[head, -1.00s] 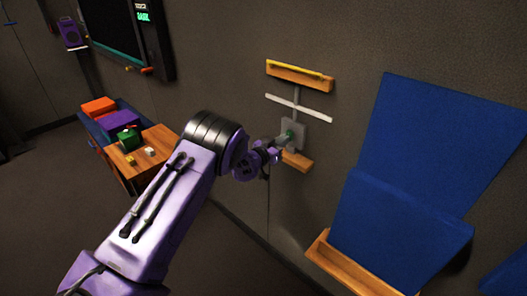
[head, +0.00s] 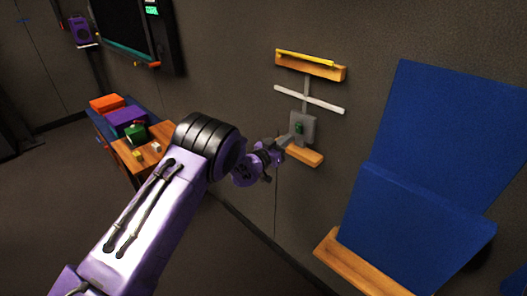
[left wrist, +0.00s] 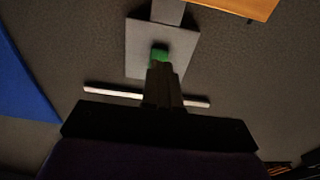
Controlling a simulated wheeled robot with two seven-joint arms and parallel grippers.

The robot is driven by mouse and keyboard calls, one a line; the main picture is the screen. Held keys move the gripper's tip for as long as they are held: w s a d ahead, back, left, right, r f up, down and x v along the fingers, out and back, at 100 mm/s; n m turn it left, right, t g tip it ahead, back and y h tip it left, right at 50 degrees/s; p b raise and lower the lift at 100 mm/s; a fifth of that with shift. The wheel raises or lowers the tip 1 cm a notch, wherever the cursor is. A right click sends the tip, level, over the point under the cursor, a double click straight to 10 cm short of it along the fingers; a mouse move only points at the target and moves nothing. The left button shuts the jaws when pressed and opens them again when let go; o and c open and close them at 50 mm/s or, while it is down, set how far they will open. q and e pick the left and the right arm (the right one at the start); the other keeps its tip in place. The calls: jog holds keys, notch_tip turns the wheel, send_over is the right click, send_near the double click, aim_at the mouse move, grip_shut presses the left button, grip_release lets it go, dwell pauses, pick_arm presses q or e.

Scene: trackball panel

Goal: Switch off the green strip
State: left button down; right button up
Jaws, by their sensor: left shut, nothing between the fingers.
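A grey plate (head: 308,135) is fixed to the wall with a green knob or ball (head: 299,127) on it. A stem runs up from it to a pale, whitish strip (head: 310,98); no strip looks green. The plate (left wrist: 183,50), the green piece (left wrist: 159,54) and the pale strip (left wrist: 112,92) also show in the left wrist view. My left gripper (head: 284,142) is shut and empty, just left of and below the green piece. In the left wrist view its fingers (left wrist: 163,82) overlap the green piece's edge; contact cannot be told. My right gripper is out of view.
A wooden ledge with a yellow bar (head: 310,64) is above the strip, and a small wooden block (head: 304,156) is below the plate. Blue panels (head: 425,160) stand at right over a wooden ledge (head: 350,265). A low cabinet (head: 150,150) with coloured boxes is at left.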

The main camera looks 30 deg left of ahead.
pick_arm(q)
jog(key=r+b+v, duration=0.1)
jog(key=b+v, duration=0.1)
jog(key=v, duration=0.8)
jog(key=shift+s+a+f+b, duration=0.25)
jog(key=shift+s+f+b, duration=0.05)
jog(key=shift+f, duration=0.05)
jog(key=shift+f, duration=0.1)
